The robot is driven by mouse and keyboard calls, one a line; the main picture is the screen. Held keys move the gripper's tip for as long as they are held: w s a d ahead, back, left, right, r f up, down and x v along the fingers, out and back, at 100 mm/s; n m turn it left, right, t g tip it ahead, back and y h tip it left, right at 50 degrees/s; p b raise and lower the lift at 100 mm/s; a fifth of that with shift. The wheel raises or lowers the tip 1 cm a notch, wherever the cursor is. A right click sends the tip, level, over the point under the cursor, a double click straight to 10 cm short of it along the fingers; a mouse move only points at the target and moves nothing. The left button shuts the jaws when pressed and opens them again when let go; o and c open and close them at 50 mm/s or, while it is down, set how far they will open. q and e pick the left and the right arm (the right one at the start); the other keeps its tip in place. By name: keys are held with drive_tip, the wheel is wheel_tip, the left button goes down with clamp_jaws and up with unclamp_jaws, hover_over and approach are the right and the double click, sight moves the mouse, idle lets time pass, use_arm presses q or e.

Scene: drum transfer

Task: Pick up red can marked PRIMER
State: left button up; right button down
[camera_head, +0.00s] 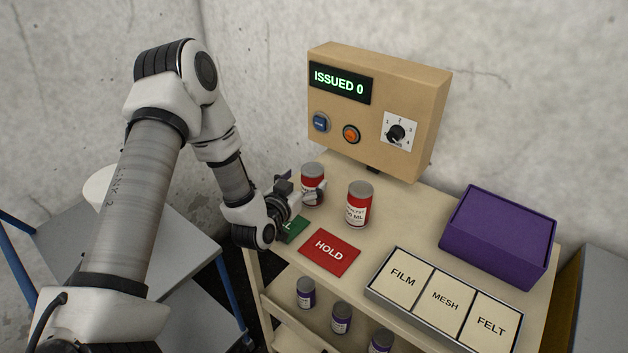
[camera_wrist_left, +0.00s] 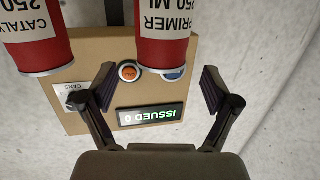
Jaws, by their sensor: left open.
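The red can marked PRIMER (camera_wrist_left: 163,38) shows upside down in the left wrist view, centred between my fingers and just past their tips. In the head view this red can (camera_head: 313,180) with a grey lid stands upright at the table's back left, partly hidden by my gripper. My left gripper (camera_head: 303,196) is open beside it; its spread fingers (camera_wrist_left: 158,88) hold nothing. A second red can (camera_head: 359,205), marked CATALYST in the left wrist view (camera_wrist_left: 34,38), stands to the right of the PRIMER can. My right gripper is not in view.
A tan box (camera_head: 375,105) reading ISSUED 0 stands behind the cans. A red HOLD card (camera_head: 329,266) and a partly covered green card (camera_head: 292,229) lie in front. A FILM, MESH, FELT tray (camera_head: 374,292) and purple box (camera_head: 498,235) are at right. Several purple jars (camera_head: 341,319) stand below.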

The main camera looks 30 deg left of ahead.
sight(313, 173)
use_arm(q)
drive_tip(key=w, duration=0.1)
drive_tip(key=w+f, duration=0.1)
drive_tip(key=w, duration=0.1)
drive_tip(key=w+a+p, duration=0.1)
drive_tip(key=w, duration=0.1)
drive_tip(key=shift+w+f, duration=0.15)
drive_tip(key=shift+f, duration=0.15)
drive_tip(key=shift+d+r, duration=0.1)
drive_tip(key=shift+r, duration=0.05)
drive_tip(key=shift+s+r, duration=0.1)
drive_tip(key=shift+s, duration=0.2)
drive_tip(key=c, duration=1.5)
